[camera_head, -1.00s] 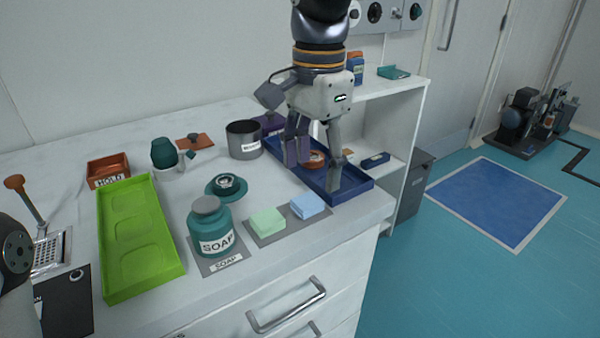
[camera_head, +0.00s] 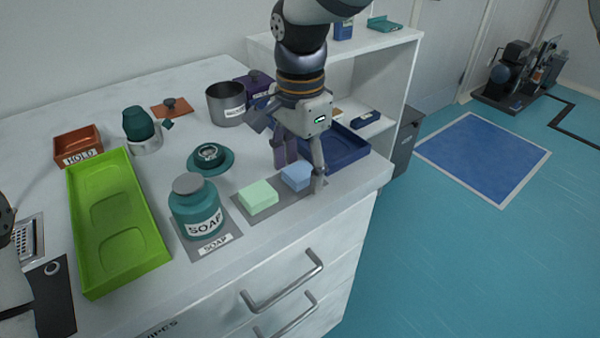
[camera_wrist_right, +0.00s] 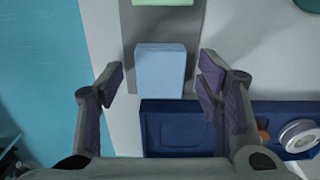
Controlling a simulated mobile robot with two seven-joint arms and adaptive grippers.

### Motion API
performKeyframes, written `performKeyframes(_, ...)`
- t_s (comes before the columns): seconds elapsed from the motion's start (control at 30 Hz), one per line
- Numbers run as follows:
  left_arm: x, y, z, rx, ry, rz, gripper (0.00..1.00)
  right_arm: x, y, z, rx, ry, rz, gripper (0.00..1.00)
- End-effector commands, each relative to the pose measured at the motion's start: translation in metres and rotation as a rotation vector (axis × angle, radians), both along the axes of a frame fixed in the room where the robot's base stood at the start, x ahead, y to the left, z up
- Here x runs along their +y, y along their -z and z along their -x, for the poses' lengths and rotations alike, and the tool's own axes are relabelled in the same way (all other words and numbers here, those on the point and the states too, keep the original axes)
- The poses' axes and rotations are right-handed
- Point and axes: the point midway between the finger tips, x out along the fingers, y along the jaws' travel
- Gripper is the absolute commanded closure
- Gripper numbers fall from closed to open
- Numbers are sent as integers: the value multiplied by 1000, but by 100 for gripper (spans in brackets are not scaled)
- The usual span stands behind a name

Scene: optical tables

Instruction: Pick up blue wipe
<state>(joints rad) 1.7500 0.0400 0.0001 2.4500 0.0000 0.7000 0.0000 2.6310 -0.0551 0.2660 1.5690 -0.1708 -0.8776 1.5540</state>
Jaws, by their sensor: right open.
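The blue wipe (camera_head: 296,176) is a light blue block on a grey mat (camera_head: 240,207), beside a green wipe (camera_head: 258,196). My right gripper (camera_head: 300,178) is open and points down over the blue wipe, partly covering it in the head view. In the right wrist view the blue wipe (camera_wrist_right: 160,70) lies ahead between the two open fingers (camera_wrist_right: 160,85), with a gap on each side. It is not gripped. My left gripper is not in view.
A dark blue tray (camera_head: 345,147) stands behind the gripper. A teal soap jar (camera_head: 197,210) and a lime green tray (camera_head: 112,245) stand to the left. The counter's front edge is close to the mat.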

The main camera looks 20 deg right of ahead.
Motion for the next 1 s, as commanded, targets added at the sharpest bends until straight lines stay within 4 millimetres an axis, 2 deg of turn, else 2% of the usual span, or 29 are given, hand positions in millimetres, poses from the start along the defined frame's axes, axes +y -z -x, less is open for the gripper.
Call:
performKeyframes(0.13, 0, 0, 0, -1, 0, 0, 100, 0, -1, 0, -2, 0, 0, 42)
performKeyframes(0.2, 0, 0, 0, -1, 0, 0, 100, 0, -1, 0, -2, 0, 0, 58)
performKeyframes(0.3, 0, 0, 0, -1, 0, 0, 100, 0, -1, 0, -1, 0, 1, 75)
performKeyframes(0.6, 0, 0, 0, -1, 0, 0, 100, 0, -1, 0, -1, 0, 1, 75)
performKeyframes(0.73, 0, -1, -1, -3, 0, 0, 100, 0, -9, -1, -4, 0, 1, 75)
performKeyframes(0.87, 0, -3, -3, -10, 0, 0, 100, 0, -32, -1, -7, -1, 1, 75)
performKeyframes(1.0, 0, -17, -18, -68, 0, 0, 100, 6, -75, 27, -19, -2, 3, 75)
